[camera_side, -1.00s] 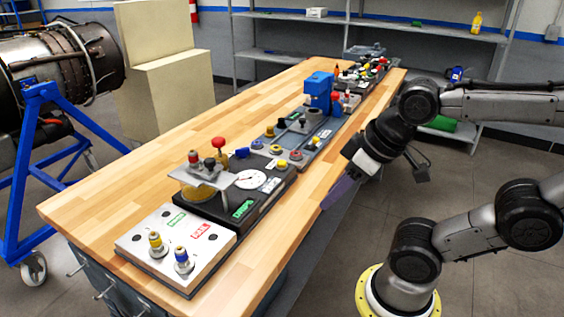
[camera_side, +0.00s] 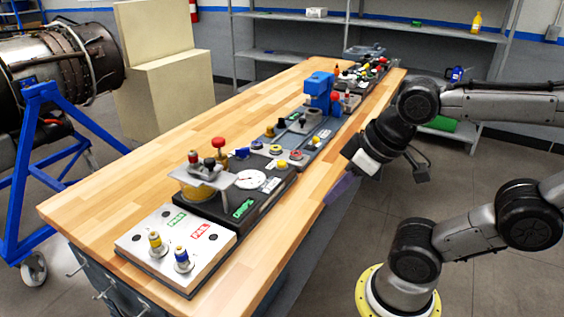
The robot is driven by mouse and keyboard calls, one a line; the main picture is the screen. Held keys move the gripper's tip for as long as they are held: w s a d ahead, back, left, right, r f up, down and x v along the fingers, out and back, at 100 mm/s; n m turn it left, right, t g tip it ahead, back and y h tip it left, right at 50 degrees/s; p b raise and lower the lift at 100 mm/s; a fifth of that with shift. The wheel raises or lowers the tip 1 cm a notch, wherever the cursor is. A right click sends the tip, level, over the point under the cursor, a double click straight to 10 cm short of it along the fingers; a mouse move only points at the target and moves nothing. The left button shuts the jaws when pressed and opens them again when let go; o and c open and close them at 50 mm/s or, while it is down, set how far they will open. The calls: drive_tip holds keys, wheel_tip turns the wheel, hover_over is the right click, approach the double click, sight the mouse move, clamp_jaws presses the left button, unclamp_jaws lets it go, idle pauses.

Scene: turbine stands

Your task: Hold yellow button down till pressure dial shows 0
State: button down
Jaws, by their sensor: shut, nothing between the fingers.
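The pressure dial (camera_side: 251,179) is a round white gauge on a black block in the middle of the workbench; its needle is too small to read. A small yellow button (camera_side: 281,163) sits beyond the dial on the black and grey panel. Other yellow parts are near it, so I cannot tell for sure which one is the task's button.
The wooden workbench (camera_side: 110,185) has clear room on its left. A silver panel with valves (camera_side: 180,240) stands at the near end. A red knob (camera_side: 218,142) and a blue device (camera_side: 320,88) rise above the row of panels.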

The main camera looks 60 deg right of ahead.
idle(0.9)
drive_tip(key=w+a+r+m+y, duration=0.3)
drive_tip(key=w+a+r+m, duration=0.15)
drive_tip(key=w+m, duration=0.3)
drive_tip(key=m+t+h, duration=0.1)
drive_tip(key=m+t, duration=0.2)
drive_tip(key=m, duration=1.4)
hover_over(282, 163)
drive_tip(key=d, duration=0.1)
wheel_tip(282, 163, down, 4)
drive_tip(key=shift+s+r, duration=0.1)
drive_tip(key=shift+s, duration=0.3)
drive_tip(key=shift+f, duration=4.4)
